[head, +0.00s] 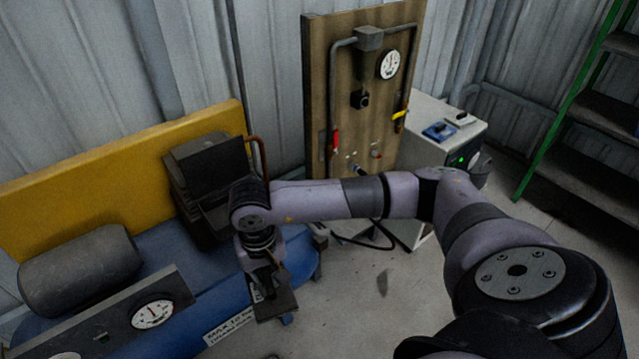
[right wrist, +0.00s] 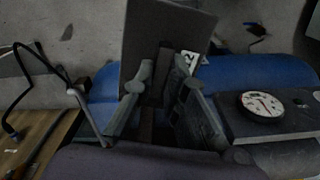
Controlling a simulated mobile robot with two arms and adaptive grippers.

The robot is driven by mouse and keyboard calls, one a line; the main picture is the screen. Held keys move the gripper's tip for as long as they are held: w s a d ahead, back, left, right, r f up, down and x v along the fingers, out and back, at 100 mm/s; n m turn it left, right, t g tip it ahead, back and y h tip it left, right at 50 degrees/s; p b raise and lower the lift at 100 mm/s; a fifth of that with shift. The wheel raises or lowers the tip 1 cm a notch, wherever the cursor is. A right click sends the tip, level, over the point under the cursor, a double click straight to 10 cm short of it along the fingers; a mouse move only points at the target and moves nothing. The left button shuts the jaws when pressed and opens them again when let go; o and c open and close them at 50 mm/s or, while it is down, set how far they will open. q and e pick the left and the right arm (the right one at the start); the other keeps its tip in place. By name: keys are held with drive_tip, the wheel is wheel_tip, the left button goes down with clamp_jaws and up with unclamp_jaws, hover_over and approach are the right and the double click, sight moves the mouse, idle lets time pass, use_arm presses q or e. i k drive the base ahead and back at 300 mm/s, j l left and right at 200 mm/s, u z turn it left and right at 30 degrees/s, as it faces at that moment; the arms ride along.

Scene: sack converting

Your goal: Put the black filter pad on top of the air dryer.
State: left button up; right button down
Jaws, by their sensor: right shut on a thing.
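My right gripper (head: 266,284) points down at the front of the blue compressor tank and is shut on the black filter pad (head: 277,305), a thin dark flat square. In the right wrist view the pad (right wrist: 168,40) stands out from between the fingers (right wrist: 160,85), gripped near one edge. The air dryer (head: 468,143) is a pale grey box with a green light, right of the wooden board. It stands well away from the pad, behind my right arm, which hides part of its front. My left gripper is not in view.
A blue object (head: 440,132) and a small white object (head: 460,119) lie on the dryer's top. The blue tank (head: 180,265) carries a motor, a dark block and a gauge panel (head: 150,312). A piped wooden board (head: 345,100) and green ladder (head: 570,100) stand behind.

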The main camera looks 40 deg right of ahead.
sight(415, 109)
drive_tip(key=k+l, duration=0.1)
drive_tip(key=l, duration=0.4)
drive_tip(key=k+l, duration=0.1)
drive_tip(key=l, duration=0.4)
drive_tip(key=k+l+z, duration=0.1)
drive_tip(key=l, duration=0.4)
drive_tip(key=i+l, duration=0.2)
drive_tip(key=l, duration=0.2)
drive_tip(key=i+l+z, duration=0.1)
drive_tip(key=l, duration=0.35)
drive_tip(key=i+l, duration=0.5)
drive_tip(key=l, duration=0.3)
drive_tip(key=i+l+z, duration=0.1)
drive_tip(key=l, duration=0.3)
drive_tip(key=i+l, duration=0.35)
drive_tip(key=i+l+z, duration=0.1)
drive_tip(key=i+l, duration=0.15)
